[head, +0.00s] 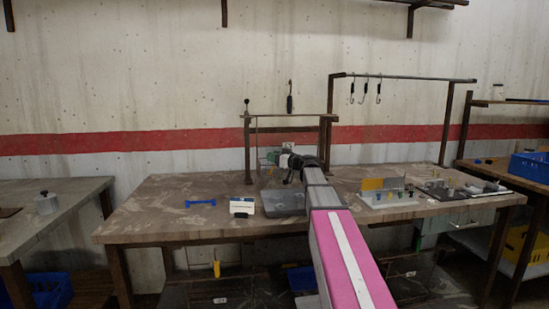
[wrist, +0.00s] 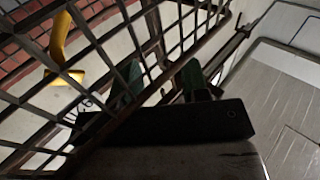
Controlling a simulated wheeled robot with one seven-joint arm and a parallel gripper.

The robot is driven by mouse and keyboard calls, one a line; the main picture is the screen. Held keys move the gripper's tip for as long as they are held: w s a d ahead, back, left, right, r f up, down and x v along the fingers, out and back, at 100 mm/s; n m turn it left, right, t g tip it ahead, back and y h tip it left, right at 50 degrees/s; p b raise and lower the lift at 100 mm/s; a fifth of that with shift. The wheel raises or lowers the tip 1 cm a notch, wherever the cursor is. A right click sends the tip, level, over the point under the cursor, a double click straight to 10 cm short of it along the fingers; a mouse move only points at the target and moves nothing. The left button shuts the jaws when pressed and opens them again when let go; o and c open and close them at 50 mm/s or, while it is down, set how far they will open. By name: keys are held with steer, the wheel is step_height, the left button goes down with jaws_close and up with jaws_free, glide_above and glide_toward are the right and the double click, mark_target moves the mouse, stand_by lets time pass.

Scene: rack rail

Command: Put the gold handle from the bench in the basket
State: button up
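A gold-yellow handle (wrist: 60,48) shows in the upper left of the wrist view, behind dark wire bars. The bars belong to a wire basket (wrist: 153,30) that crosses much of that view. The handle is away from my fingers; whether it lies inside the basket or beyond it, I cannot tell. My gripper (wrist: 160,82) has two dark green fingers standing apart close to the wires, with nothing seen between them. In the head view my gripper (head: 285,161) is near the back of the bench (head: 160,220), by the dark rail frame; my arm hides part of that area.
A blue bracket (head: 200,203), a white box (head: 242,206) and a grey tray (head: 284,202) lie on the bench. A holder with small pegs (head: 387,197) stands right of my arm. Hooks (head: 364,90) hang from a second rail (head: 410,78). The bench's left part is mostly clear.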

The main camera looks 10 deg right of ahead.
steer(key=shift+s+f, duration=0.1)
steer(key=shift+f, duration=0.15)
steer(key=v, duration=1.2)
steer(key=shift+r, duration=0.7)
